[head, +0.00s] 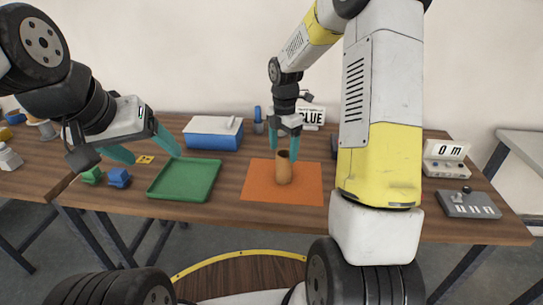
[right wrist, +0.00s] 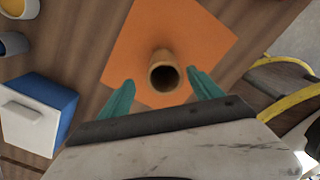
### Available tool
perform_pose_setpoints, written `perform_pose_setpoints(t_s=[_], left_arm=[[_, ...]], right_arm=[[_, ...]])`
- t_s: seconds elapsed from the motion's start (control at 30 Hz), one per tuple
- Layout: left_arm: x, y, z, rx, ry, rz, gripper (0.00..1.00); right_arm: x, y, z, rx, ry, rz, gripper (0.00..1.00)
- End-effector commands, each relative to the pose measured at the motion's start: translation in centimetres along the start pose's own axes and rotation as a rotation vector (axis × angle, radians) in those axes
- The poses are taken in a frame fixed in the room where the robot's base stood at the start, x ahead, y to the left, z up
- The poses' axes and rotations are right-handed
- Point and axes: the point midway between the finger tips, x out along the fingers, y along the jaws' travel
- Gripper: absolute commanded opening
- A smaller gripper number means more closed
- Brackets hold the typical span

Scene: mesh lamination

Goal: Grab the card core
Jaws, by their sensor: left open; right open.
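The card core (head: 284,170) is a brown hollow tube standing upright on an orange mat (head: 255,190) on the wooden table. In the right wrist view the card core (right wrist: 163,72) shows from above, with its open top between and just beyond my fingertips. My right gripper (head: 286,143) is open with teal fingers, one on each side of the tube's top in the head view. The right gripper (right wrist: 161,90) holds nothing. I cannot tell whether a finger touches the tube. My left gripper (head: 150,150) is open and empty above the left of the table.
A green tray (head: 207,182) lies left of the mat. A blue and white box (head: 213,133) stands behind it, and small blue (head: 118,177) and green blocks lie left. A grey device (head: 468,204) and a white display (head: 445,158) stand at the right.

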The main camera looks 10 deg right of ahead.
Motion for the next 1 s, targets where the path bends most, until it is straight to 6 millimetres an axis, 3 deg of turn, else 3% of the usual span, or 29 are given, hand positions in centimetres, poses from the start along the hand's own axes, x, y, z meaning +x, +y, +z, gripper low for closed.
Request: perform_pose_setpoints(t_s=[0.4, 0.73, 1.0], left_arm=[[0.0, 0.0, 0.0, 0.000, 0.000, 0.000, 0.74], [0.0, 0.0, 0.0, 0.000, 0.000, 0.000, 0.74], [0.0, 0.0, 0.0, 0.000, 0.000, 0.000, 0.74]], right_arm=[[5.5, -0.7, -0.1, 0.001, 0.002, -0.002, 0.75], [6.2, -0.7, -0.1, 0.002, 0.000, 0.001, 0.75], [6.2, -0.7, -0.1, 0.002, 0.000, 0.001, 0.22]])
